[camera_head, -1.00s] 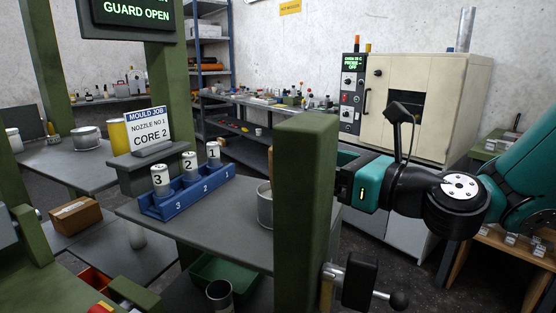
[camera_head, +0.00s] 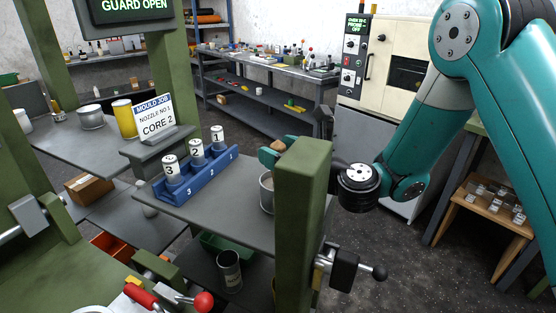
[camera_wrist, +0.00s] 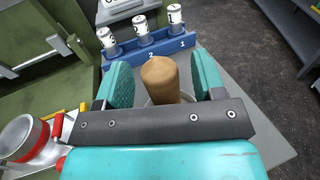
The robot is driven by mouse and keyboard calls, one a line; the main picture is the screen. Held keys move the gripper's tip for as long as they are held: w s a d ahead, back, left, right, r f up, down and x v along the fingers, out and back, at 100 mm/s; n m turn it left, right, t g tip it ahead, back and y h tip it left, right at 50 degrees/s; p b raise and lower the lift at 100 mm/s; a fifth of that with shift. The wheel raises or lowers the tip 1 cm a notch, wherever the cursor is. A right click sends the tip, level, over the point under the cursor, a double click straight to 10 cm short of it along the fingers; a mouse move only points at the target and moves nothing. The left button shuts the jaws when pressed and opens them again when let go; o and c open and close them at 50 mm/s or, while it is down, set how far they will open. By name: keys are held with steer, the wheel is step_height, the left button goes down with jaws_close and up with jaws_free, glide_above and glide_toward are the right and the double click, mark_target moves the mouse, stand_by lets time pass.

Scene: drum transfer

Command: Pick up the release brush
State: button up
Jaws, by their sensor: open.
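The release brush shows as a brown, rounded handle (camera_wrist: 160,80) in the wrist view, standing up from a pale metal can. Its bristle end is hidden. My gripper (camera_wrist: 163,76) is open, with one teal finger on each side of the handle and a gap on both sides. In the head view the can (camera_head: 266,194) stands on the grey table behind the green post. The brown handle top (camera_head: 278,145) shows beside a teal finger of my gripper (camera_head: 272,155).
The green post (camera_head: 302,210) stands close in front of my gripper. A blue rack (camera_head: 197,180) with numbered white cylinders 1, 2 and 3 is on the same table (camera_head: 225,215). A sign (camera_head: 155,118) reads core 2. A red-knobbed lever (camera_head: 203,302) is at lower left.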

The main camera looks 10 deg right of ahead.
steer(key=shift+p+x, duration=0.6)
steer(key=shift+x, duration=0.3)
steer(key=shift+w+a, duration=0.15)
steer(key=c, duration=1.1)
steer(key=shift+r, duration=0.1)
